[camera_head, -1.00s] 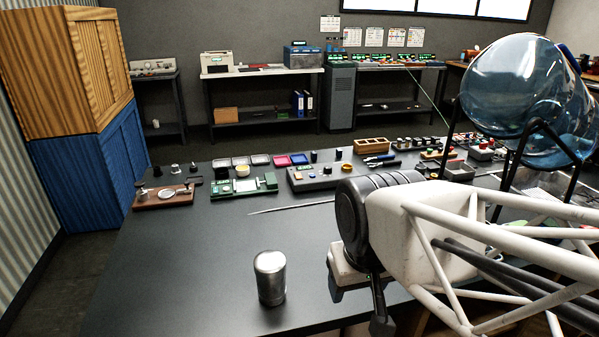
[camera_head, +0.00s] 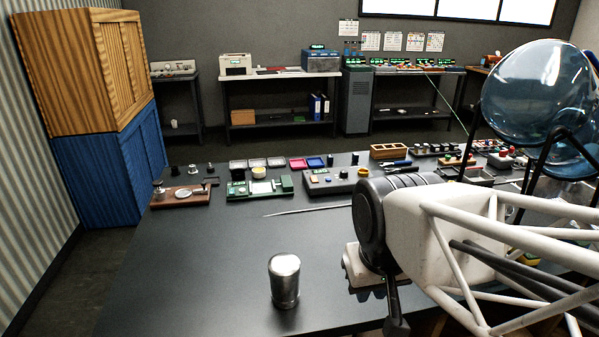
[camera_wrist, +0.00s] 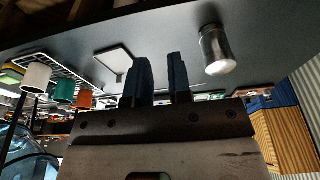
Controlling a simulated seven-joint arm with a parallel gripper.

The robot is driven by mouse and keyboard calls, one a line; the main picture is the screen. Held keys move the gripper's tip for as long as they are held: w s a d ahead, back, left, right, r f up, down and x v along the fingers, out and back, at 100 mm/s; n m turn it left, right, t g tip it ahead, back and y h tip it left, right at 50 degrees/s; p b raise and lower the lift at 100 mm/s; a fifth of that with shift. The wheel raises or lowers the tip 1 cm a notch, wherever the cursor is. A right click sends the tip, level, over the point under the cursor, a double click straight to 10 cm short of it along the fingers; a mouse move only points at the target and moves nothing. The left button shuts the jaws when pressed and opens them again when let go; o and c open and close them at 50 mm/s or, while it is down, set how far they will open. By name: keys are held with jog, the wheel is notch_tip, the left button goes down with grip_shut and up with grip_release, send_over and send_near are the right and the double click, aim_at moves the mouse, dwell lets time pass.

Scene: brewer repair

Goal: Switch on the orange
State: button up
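A grey control box (camera_head: 325,187) sits on the dark table, beyond the metal rod. It carries a small round yellow-orange knob (camera_head: 362,173) and a blue button; the finer markings are too small to read. I cannot tell which orange thing the task names. My gripper (camera_wrist: 157,75) shows in the wrist view with two dark blue fingers apart and nothing between them. In the head view my arm hides the fingers.
A shiny metal canister (camera_head: 284,280) stands on the table left of my arm. A thin rod (camera_head: 305,210) lies beyond it. A green circuit board (camera_head: 260,188) and a brown tray (camera_head: 182,197) lie further left. A big blue bottle (camera_head: 540,95) on a black stand is at right. The front left table is clear.

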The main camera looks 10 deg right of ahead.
jog(key=shift+w+r, duration=0.2)
jog(key=shift+w, duration=0.15)
jog(key=shift+c, duration=1.1)
jog(key=w+r, duration=0.2)
jog(key=w, duration=0.3)
jog(key=w+r, duration=0.2)
jog(key=w, duration=0.3)
jog(key=w+r, duration=0.2)
jog(key=w, duration=0.3)
jog(key=shift+d, duration=0.4)
grip_shut()
jog(key=w+d+r, duration=0.2)
jog(key=w, duration=1.6)
jog(key=w+d+f, duration=0.1)
jog(key=w+f, duration=0.2)
jog(key=w, duration=0.7)
jog(key=w+d+f, duration=0.1)
jog(key=w+f, duration=0.2)
jog(key=w, duration=0.7)
jog(key=w+d+f+g, duration=0.1)
jog(key=w+f, duration=0.2)
jog(key=w, duration=0.8)
jog(key=shift+d, duration=0.4)
jog(key=shift+w+f, duration=0.1)
